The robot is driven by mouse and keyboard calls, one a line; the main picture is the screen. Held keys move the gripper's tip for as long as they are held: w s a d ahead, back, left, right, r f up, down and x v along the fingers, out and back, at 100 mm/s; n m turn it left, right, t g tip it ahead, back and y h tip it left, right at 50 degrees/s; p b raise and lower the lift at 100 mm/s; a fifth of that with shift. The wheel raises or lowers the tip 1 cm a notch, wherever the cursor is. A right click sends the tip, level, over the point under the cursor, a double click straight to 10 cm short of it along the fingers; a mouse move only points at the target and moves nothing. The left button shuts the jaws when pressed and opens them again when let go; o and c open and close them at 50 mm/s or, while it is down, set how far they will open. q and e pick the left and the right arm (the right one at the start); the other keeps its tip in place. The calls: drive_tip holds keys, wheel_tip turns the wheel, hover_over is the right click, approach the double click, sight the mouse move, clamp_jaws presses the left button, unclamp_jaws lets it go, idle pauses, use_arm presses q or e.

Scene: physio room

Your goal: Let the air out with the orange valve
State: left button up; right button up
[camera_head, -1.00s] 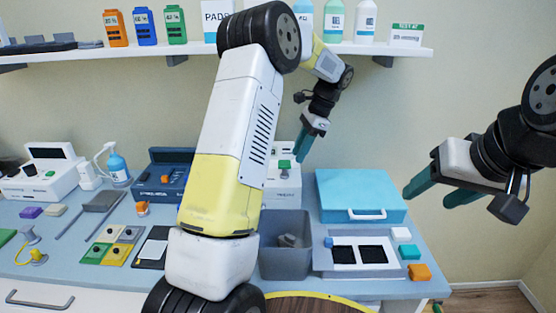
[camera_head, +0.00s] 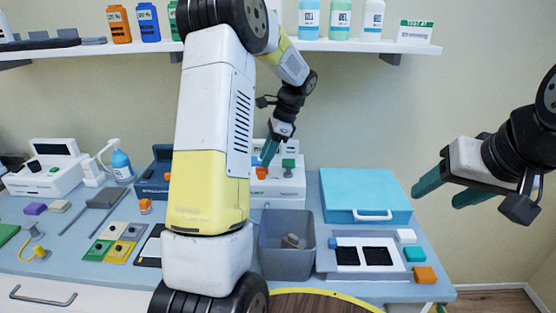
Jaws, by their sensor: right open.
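The orange valve (camera_head: 262,174) is a small orange piece on the white device (camera_head: 285,187), partly behind my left arm. A green knob (camera_head: 288,163) is to its right on the same device. My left gripper (camera_head: 264,160) points down with its teal fingers just above or at the orange valve. I cannot tell whether they touch it or how far apart they are. My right gripper (camera_head: 440,192) is open and empty in the air at the right, away from the device.
A grey bin (camera_head: 287,262) stands in front of the device. A blue case (camera_head: 366,196) and a tray with black pads (camera_head: 335,268) lie to the right. A shelf (camera_head: 380,48) with bottles runs above. My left arm hides part of the bench.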

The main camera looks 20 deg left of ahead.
sight(262, 172)
use_arm(q)
drive_tip(key=shift+x, duration=1.8)
drive_tip(key=shift+w, duration=0.1)
clamp_jaws()
